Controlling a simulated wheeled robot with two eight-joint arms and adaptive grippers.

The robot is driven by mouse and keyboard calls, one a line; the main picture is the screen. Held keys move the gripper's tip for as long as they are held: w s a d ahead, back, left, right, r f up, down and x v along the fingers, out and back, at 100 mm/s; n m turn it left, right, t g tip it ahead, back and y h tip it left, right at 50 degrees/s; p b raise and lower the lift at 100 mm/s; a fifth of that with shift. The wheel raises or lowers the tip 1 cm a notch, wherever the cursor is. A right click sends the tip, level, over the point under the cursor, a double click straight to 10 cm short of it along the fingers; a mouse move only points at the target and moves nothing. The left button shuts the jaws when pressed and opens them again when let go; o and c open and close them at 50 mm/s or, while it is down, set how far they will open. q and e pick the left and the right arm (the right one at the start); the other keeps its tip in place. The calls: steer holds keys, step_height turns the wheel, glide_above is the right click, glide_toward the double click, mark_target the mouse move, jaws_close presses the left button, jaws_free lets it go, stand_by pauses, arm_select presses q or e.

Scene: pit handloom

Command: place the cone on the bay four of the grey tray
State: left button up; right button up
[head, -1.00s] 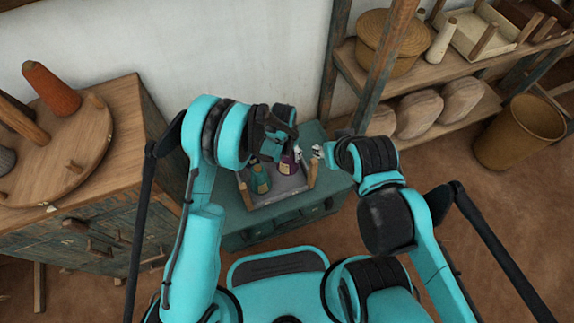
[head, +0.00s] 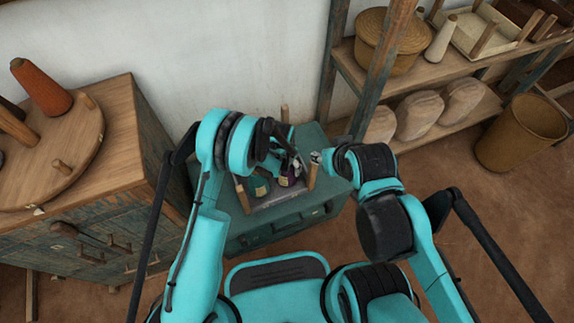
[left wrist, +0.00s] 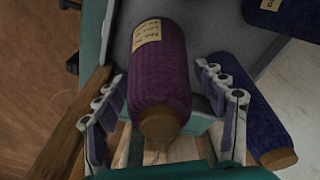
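The grey tray (head: 268,205) sits on a green chest, partly hidden by my arms. A purple cone (left wrist: 160,60) with a brown tip and pale label lies between my left fingers in the left wrist view; it also shows in the head view (head: 286,181). My left gripper (head: 290,168) is open around it, with a visible gap at the right finger. A dark blue cone (left wrist: 250,115) lies outside the right finger.
The green chest (head: 285,226) stands by the white wall. A wooden cabinet (head: 110,180) at left bears a round board with an orange cone (head: 42,88). A shelf at right holds a lidded basket (head: 385,40) and a white cone (head: 440,40). A bin (head: 520,135) stands on the floor.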

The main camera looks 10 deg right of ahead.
arm_select(q)
steer(key=shift+r, duration=0.1)
steer(key=r+p, duration=0.1)
steer(key=r, duration=0.2)
steer(key=r+p, duration=0.2)
steer(key=r, duration=0.2)
steer(key=s+a+r+p, duration=0.1)
steer(key=r, duration=0.3)
steer(key=shift+r, duration=0.25)
steer(key=shift+a+r, duration=0.1)
steer(key=shift+r, duration=0.4)
steer(key=s+a+r+n+t, duration=0.1)
steer(key=a+r+n, duration=0.1)
steer(key=a+r, duration=0.65)
steer(key=s+a+r+n+t, duration=0.15)
steer(key=a+r, duration=0.35)
steer(key=r, duration=0.6)
steer(key=s+a+r+n+t, duration=0.2)
steer(key=s+a+r, duration=0.1)
steer(key=s+a, duration=0.4)
steer(key=s+a+r+n+t+y, duration=0.1)
steer(key=s+a+r+n, duration=0.2)
steer(key=s+a, duration=0.4)
steer(key=shift+s+r+t, duration=0.25)
steer(key=shift+r+t, duration=0.1)
arm_select(e)
step_height(320, 180, up, 4)
steer(key=shift+r, duration=0.25)
